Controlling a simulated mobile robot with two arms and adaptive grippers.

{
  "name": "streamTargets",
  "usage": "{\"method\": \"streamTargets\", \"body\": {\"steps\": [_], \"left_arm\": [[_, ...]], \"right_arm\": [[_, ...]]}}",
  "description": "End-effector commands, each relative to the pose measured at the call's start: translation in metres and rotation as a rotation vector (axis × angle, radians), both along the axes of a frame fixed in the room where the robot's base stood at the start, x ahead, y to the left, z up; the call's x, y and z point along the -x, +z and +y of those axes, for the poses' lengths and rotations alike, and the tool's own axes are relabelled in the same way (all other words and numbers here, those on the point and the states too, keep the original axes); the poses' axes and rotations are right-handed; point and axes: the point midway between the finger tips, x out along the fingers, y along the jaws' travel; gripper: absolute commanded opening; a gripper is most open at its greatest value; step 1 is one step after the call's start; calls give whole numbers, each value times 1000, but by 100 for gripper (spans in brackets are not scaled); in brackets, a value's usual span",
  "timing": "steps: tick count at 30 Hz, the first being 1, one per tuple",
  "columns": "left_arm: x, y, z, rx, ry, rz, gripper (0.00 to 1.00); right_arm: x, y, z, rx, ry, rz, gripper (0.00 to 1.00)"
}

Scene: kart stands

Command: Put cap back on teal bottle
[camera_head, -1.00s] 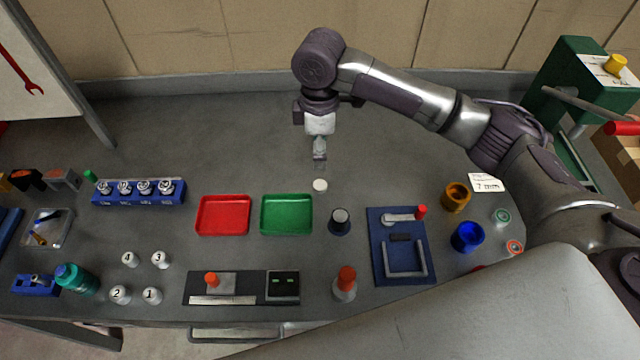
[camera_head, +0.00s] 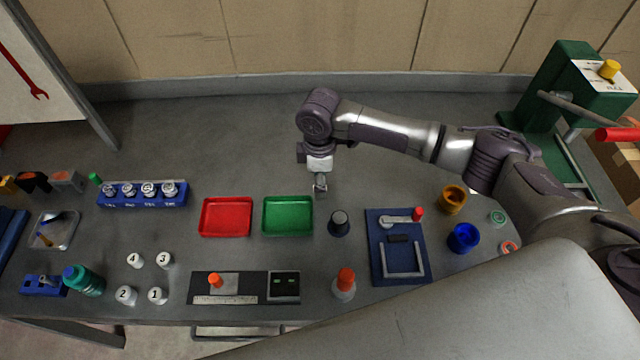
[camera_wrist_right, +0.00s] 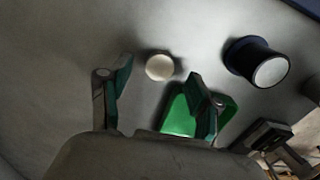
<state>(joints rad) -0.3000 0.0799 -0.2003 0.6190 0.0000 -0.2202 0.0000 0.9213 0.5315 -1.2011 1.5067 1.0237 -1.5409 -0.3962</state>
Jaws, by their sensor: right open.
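My right gripper (camera_head: 320,190) points down just behind and right of the green tray. In the right wrist view, its open fingers (camera_wrist_right: 158,72) are on either side of the cap, with nothing held. I cannot tell how high the fingertips are above the table. My left gripper is not in view.
The green tray (camera_head: 288,232) and red tray (camera_head: 226,233) lie in front of the gripper. A dark knob (camera_head: 339,223) stands close at right. Numbered white bottles (camera_head: 126,295) stand near the teal bottle. The back of the table is clear.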

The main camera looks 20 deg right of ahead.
Motion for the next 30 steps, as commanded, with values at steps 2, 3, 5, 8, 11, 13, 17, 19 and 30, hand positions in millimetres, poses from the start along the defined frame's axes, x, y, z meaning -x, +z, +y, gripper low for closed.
{"method": "streamTargets", "body": {"steps": [2,3,5,8,11,13,17,19,30], "left_arm": [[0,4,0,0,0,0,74],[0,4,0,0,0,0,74],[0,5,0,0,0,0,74],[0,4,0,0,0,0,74],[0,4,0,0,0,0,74],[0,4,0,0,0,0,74],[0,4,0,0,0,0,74],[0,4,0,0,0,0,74],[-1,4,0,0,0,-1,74]], "right_arm": [[0,-9,0,1,-1,1,63],[0,-13,0,1,0,0,63],[0,-17,1,-1,1,-1,63],[0,-19,0,0,1,-2,63],[0,-19,0,0,1,-2,63],[0,-19,0,0,1,-2,63],[0,-19,0,0,1,-2,55],[0,-18,0,0,1,-2,43],[0,-18,0,0,0,-2,22]]}}
